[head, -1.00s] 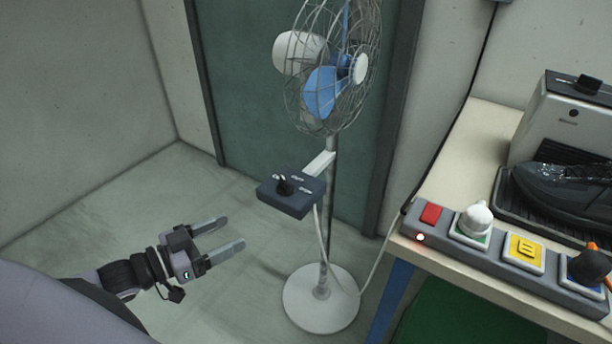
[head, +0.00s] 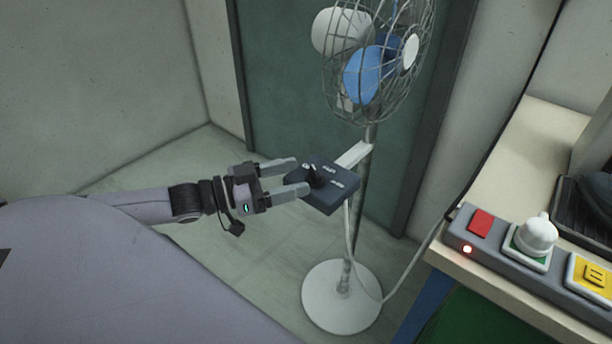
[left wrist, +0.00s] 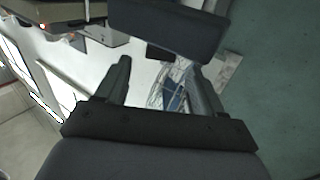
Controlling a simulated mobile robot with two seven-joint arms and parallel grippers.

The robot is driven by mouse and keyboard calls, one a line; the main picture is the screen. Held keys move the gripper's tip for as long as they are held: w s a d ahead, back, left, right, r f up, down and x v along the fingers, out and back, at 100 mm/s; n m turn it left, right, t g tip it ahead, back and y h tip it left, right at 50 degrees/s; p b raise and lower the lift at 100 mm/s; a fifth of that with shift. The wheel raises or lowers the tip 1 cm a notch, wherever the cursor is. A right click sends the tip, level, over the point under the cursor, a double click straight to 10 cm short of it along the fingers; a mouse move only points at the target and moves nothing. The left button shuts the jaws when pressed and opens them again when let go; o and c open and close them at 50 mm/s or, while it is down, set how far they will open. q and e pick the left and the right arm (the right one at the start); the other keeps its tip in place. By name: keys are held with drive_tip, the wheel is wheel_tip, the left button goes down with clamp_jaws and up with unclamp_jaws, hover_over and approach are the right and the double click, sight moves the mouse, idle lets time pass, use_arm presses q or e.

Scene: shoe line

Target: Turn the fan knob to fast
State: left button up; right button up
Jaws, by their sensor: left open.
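The fan (head: 378,75) stands on a pole with a round white base (head: 342,297). A dark blue control box (head: 330,203) sticks out from the pole on a white bracket. A black knob (head: 315,177) stands on its top face beside small white labels too small to read. My left gripper (head: 302,176) is open at the box's left side, its fingertips close to the knob; I cannot tell if they touch it. In the left wrist view the box (left wrist: 165,28) shows as a dark block beyond the open fingers, and the knob cannot be made out. My right gripper is not in view.
A workbench (head: 545,130) stands at the right, with a grey strip holding a red switch (head: 481,222), a white plug (head: 537,234) and a yellow socket (head: 594,278). A cable hangs between box and bench. The floor left of the fan is clear.

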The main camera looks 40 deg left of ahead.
sight(313, 173)
use_arm(q)
drive_tip(key=shift+b+x, duration=0.3)
drive_tip(key=shift+x, duration=1.45)
drive_tip(key=c, duration=1.1)
